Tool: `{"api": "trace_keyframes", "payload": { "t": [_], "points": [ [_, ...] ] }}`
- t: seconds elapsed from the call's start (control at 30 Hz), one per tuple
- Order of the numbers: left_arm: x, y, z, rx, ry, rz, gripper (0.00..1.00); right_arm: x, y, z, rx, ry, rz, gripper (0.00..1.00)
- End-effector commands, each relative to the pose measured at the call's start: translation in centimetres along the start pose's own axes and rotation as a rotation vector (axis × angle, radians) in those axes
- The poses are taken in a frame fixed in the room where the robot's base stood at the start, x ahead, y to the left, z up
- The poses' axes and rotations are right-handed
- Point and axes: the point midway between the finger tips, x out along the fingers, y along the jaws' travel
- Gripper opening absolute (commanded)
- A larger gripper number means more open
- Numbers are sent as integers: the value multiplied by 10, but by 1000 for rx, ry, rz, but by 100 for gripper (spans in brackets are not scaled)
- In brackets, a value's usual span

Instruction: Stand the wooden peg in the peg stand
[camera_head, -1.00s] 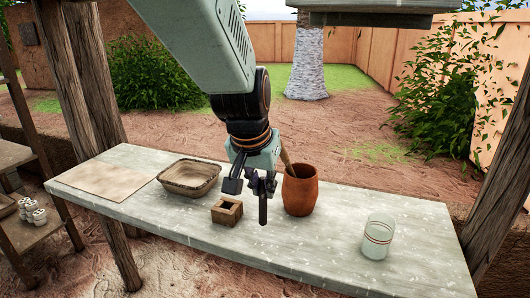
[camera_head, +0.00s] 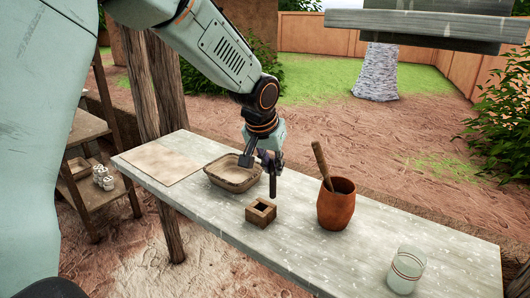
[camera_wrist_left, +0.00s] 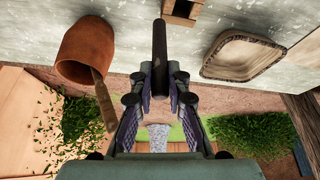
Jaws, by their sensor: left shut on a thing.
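My left gripper (camera_head: 264,163) is shut on the wooden peg (camera_head: 273,184), a dark slim rod that hangs upright below the fingers. In the left wrist view the peg (camera_wrist_left: 159,50) sticks out from between the two purple-padded fingers (camera_wrist_left: 160,88). The peg stand (camera_head: 262,216) is a small brown wooden block with a square hole in its top, on the table. The peg's lower end appears just behind the stand and apart from it. In the wrist view the stand (camera_wrist_left: 183,11) is cut by the top edge. My right gripper is not in view.
A clay pot (camera_head: 336,208) with a wooden stick (camera_head: 321,163) stands right of the stand. A shallow basin (camera_head: 234,182) lies behind it to the left. A glass (camera_head: 405,270) is near the right front. A flat board (camera_head: 160,164) lies at the table's left end.

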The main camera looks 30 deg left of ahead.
Motion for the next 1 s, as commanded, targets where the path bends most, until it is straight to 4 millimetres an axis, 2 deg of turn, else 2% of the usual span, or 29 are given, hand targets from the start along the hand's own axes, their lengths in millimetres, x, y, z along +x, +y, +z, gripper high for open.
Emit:
{"api": "trace_keyframes", "payload": {
  "t": [0.1,0.27,0.57,1.0],
  "points": [
    [4,-28,-8,-29,10,-17,0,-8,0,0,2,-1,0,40],
    [10,-45,-10,-44,18,-31,0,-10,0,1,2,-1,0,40],
    [19,-44,-7,-43,18,-34,0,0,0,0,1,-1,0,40],
    [47,-42,5,-42,18,-34,0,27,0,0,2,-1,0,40]
  ]
}}
